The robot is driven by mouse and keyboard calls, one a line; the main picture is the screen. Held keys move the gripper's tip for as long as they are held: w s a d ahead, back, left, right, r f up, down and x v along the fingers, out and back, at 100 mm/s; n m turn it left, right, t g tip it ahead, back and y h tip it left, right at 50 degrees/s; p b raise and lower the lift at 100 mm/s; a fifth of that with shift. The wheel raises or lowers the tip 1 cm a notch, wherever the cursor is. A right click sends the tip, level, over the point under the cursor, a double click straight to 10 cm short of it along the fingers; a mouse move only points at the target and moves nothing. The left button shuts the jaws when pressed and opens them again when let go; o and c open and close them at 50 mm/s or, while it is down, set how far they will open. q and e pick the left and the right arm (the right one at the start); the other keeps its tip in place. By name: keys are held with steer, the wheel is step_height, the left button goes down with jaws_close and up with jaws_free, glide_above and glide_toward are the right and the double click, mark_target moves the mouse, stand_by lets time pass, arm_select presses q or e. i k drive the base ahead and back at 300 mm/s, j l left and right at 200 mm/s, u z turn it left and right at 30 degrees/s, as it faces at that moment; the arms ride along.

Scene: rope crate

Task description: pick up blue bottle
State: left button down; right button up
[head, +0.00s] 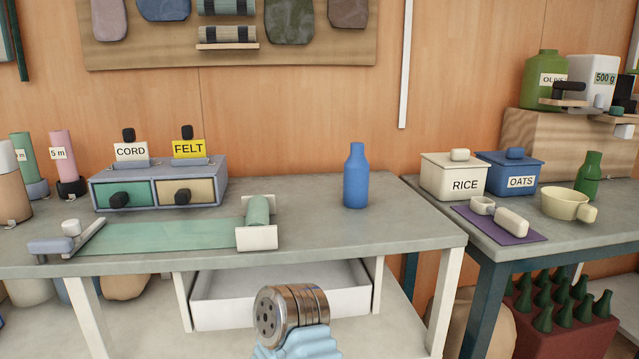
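The blue bottle (356,178) stands upright on the grey workbench (320,222), toward its back right part. It is plain blue with a narrow neck, and nothing covers it. Neither of my grippers shows in the head view, so I cannot see their fingers or whether they hold anything.
A drawer box (160,184) with CORD and FELT signs stands left of the bottle. A green sheet with a roll (258,210) lies in front. The bench around the bottle is clear. A second table at right holds RICE (455,178) and OATS (508,176) boxes.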

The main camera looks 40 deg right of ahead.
mark_target(357, 168)
steer(key=z, duration=1.7)
steer(key=k+l+u, duration=0.15)
steer(key=l+u, duration=0.25)
